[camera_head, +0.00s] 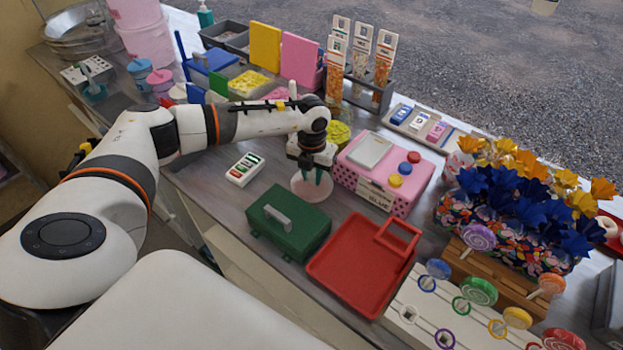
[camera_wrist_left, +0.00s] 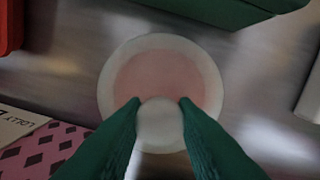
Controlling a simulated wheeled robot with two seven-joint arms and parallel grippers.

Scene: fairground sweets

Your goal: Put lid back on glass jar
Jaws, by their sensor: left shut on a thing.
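My left gripper (camera_head: 310,176) points down over the counter, between the green box and the pink dotted box. In the left wrist view its green fingers (camera_wrist_left: 158,105) are shut on the pale round knob (camera_wrist_left: 160,124) of a lid. The lid (camera_wrist_left: 118,80) is a round disc with a whitish rim and a pinkish middle. In the head view the lid (camera_head: 311,190) shows as a pale, see-through shape under the fingers. I cannot tell whether it touches anything below. A round thing with yellow contents (camera_head: 338,132), perhaps the jar, stands just behind my wrist, partly hidden. My right gripper is not in view.
The green box (camera_head: 290,222) with a handle and the red tray (camera_head: 345,275) lie in front. The pink dotted box (camera_head: 378,190) stands close on the right. A small white panel (camera_head: 245,168) lies to the left. Tall upright packets (camera_head: 358,55) stand behind.

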